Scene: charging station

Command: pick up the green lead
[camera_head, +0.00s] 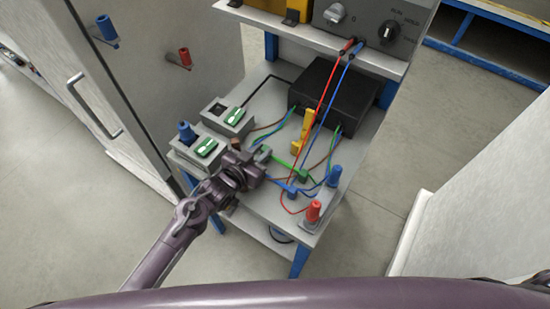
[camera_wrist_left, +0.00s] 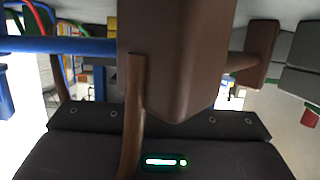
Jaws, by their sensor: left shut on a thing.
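The green lead (camera_head: 285,162) lies on the grey table just right of my left gripper, with a dull green end block close to the fingertips. My left gripper (camera_head: 258,168) reaches in from the left over the table and is shut. A brown lead appears to be held in it: its brown end block (camera_wrist_left: 175,60) fills the middle of the left wrist view, and a brown end (camera_head: 235,145) shows beside the gripper in the head view. The exact grip is hidden. A blue lead (camera_head: 278,184) lies below the green lead. My right gripper is not in view.
A black box (camera_head: 335,95) stands at the back of the table, with a yellow piece (camera_head: 303,130) in front. Grey blocks with green switches (camera_head: 207,147) stand left. Red (camera_head: 313,211) and blue (camera_head: 334,175) plugs stand right. Cables cross the table between them.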

